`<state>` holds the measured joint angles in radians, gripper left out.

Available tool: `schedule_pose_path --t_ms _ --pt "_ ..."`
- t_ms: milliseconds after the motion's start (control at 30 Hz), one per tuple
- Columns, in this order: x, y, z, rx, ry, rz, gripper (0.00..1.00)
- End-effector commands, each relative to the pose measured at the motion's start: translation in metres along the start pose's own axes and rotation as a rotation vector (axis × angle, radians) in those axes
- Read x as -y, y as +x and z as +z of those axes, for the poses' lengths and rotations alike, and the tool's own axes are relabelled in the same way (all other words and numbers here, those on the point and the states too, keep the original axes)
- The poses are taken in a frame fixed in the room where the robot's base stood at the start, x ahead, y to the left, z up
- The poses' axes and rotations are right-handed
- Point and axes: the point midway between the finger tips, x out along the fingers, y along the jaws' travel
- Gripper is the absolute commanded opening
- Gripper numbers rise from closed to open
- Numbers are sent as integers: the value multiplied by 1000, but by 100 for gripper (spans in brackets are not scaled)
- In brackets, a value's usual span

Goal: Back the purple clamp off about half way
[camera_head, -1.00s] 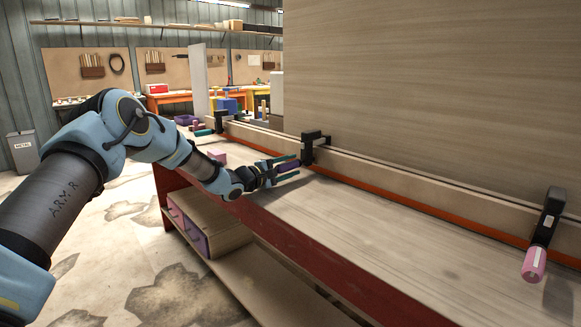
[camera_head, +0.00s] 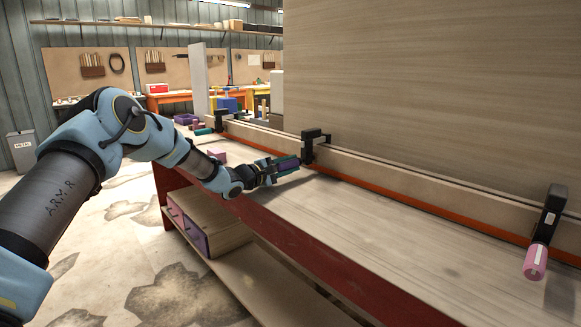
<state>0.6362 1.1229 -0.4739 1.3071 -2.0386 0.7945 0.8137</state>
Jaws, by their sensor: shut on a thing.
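The purple clamp has a black frame (camera_head: 314,147) set on the long wooden strip, and its purple handle (camera_head: 288,164) points left toward my arm. My gripper (camera_head: 287,167) is shut on the purple handle, with its fingers on either side of it. The fingers hide much of the handle, and the screw behind it is hard to make out.
A clamp with a pink handle (camera_head: 536,262) sits at the right on the same strip (camera_head: 420,190). A clamp with a teal handle (camera_head: 204,131) is farther back. A pink block (camera_head: 217,155) lies on the bench (camera_head: 370,235), whose front stretch is bare.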

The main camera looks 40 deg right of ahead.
Motion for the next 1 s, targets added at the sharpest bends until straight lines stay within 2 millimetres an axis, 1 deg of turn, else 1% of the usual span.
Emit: schedule_pose_path --t_ms 33,267,1000 --pt "3 0 -1 1 -23 0 0" --pt "4 0 -2 0 -193 1 0" --pt "1 0 0 0 -898 -1 0"
